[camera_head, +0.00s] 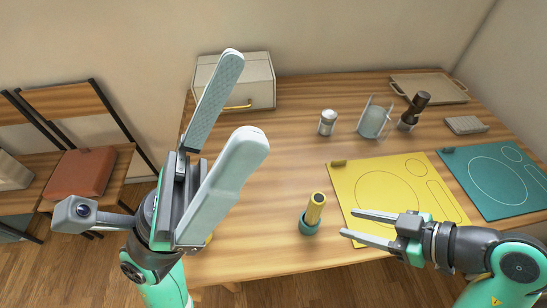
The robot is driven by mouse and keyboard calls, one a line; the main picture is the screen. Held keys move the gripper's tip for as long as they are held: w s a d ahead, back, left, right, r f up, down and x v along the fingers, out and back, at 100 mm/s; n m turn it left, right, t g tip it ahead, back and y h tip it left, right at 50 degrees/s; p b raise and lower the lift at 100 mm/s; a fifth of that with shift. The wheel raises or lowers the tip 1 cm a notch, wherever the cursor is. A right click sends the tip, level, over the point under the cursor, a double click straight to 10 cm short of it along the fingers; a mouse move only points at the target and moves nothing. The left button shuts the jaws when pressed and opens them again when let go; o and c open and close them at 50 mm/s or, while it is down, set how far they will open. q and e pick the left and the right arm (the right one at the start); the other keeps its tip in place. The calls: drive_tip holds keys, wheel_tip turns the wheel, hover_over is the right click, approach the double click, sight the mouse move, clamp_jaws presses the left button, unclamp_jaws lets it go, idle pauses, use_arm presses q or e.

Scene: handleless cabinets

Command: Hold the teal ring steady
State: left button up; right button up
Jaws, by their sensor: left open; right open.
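The teal ring (309,225) is on the wooden table near its front edge. A yellow cylinder (315,205) with a dark top end stands in it, leaning slightly right; I cannot tell how deep it goes. My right gripper (349,223) is open and empty, a little right of the ring, with its fingers pointing left toward it over the yellow mat. My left gripper (239,95) is open and empty, raised close to the camera at the left of the table, its fingers pointing up and away. It is apart from the ring.
A yellow mat (350,190) and a teal mat (515,205) lie at the right. A shaker (327,122), a glass holder (374,120), a dark mill (414,110) and a tray (430,90) stand behind. A pale box (262,80) is at the back left. The table's middle is clear.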

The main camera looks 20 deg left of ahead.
use_arm(q)
drive_tip(key=w+d+f+y, duration=0.2)
drive_tip(key=w+f+y, duration=0.15)
drive_tip(key=f, duration=0.55)
drive_tip(key=w+d+f+y, duration=0.25)
drive_tip(key=f+y, duration=0.25)
drive_tip(key=f, duration=0.3)
drive_tip(key=n+g+y, duration=0.2)
drive_tip(key=n+y, duration=0.1)
drive_tip(key=y, duration=0.2)
approach(303, 225)
drive_tip(key=shift+w+d+f, duration=0.15)
drive_tip(key=shift+w+d, duration=0.15)
drive_tip(key=shift+w, duration=0.25)
drive_tip(key=shift+w+d+f, duration=0.2)
drive_tip(key=shift+w+d, duration=0.1)
drive_tip(key=shift+w, duration=0.25)
drive_tip(key=shift+m, duration=0.3)
drive_tip(key=x, duration=0.7)
drive_tip(key=shift+w+d+r, duration=0.1)
drive_tip(key=shift+d+r, duration=0.15)
drive_tip(key=c, duration=1.4)
